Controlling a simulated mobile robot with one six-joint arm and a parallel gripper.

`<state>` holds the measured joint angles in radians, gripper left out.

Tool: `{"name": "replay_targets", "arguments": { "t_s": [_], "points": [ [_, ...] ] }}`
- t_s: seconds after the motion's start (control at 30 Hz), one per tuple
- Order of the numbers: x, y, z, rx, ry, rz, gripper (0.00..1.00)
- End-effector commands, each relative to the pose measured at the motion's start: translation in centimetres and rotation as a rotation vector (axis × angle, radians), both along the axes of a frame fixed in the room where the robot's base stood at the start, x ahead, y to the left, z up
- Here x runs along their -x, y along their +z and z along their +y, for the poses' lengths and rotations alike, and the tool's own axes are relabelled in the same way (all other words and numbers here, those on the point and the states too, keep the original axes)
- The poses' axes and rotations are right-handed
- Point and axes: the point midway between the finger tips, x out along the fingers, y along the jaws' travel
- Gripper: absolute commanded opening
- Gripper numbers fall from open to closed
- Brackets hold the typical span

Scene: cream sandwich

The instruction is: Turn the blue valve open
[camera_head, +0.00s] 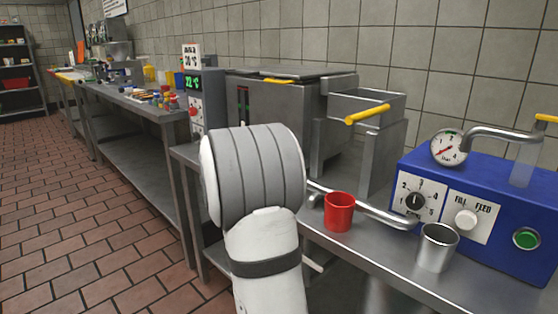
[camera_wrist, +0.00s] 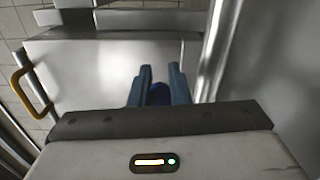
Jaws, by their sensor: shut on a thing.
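The blue valve (camera_wrist: 158,94) shows in the wrist view as a small dark blue piece between my fingers, and most of it is hidden by them. My gripper (camera_wrist: 160,72) has its two blue-grey fingers closed around it, in front of a steel surface. How far the valve is turned cannot be told. In the head view my white and grey arm covers the place, so neither the gripper nor the valve shows there.
A blue machine (camera_head: 477,215) with a gauge, dial and green button stands at right. A red cup (camera_head: 339,212) and a steel cup (camera_head: 436,247) stand close before it. A steel tank (camera_head: 275,110) with yellow handles is behind my arm. A metal pipe (camera_head: 365,208) runs behind the red cup.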

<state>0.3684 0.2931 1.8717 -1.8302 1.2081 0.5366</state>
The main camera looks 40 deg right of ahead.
Motion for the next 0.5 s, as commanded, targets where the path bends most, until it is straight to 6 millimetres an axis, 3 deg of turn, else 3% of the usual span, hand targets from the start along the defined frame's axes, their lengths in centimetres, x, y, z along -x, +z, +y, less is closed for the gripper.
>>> {"name": "replay_targets", "arguments": {
  "t_s": [0.13, 0.17, 0.4, 0.5],
  "points": [
    [0.23, 0.0, -0.22, 0.0, -0.007, 0.001, 0.0],
    [0.23, -0.01, -0.22, 0.0, -0.007, 0.001, 0.18],
    [0.12, -0.03, -0.1, 0.0, -0.004, 0.001, 0.37],
    [0.06, -0.02, -0.04, 0.0, -0.002, 0.002, 0.38]
  ]
}}
